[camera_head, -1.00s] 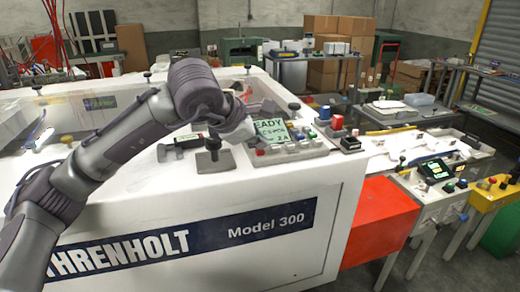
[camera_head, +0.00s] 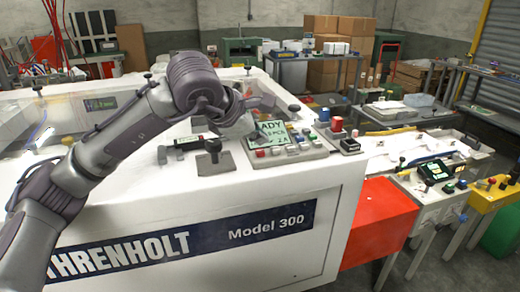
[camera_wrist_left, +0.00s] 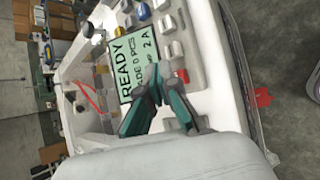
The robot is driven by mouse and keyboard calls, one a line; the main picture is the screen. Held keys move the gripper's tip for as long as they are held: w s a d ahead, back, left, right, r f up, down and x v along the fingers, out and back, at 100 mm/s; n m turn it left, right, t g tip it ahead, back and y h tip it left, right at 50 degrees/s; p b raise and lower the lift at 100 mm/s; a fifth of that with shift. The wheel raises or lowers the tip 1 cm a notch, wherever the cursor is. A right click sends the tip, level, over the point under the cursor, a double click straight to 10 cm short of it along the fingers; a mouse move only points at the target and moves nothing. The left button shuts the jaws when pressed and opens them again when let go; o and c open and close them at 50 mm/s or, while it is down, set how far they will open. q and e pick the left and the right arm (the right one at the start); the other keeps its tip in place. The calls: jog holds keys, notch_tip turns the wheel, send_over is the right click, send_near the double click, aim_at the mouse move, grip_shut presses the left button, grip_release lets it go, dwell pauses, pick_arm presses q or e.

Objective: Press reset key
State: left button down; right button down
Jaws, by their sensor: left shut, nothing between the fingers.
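The control panel (camera_head: 318,152) sits on top of the white machine (camera_head: 200,180). It has a green screen (camera_head: 273,132) and a row of small keys, including a red key (camera_head: 260,153), grey ones and a blue one. I cannot read which key is the reset key. My right gripper is not in view.
A round black knob (camera_head: 294,108) stands behind. A red cabinet (camera_head: 378,222) is beside the machine.

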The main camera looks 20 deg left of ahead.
aim_at(258, 152)
pick_arm(q)
jog(key=shift+r+p, duration=1.45)
jog(key=shift+r, duration=1.1)
jog(key=shift+f, duration=0.1)
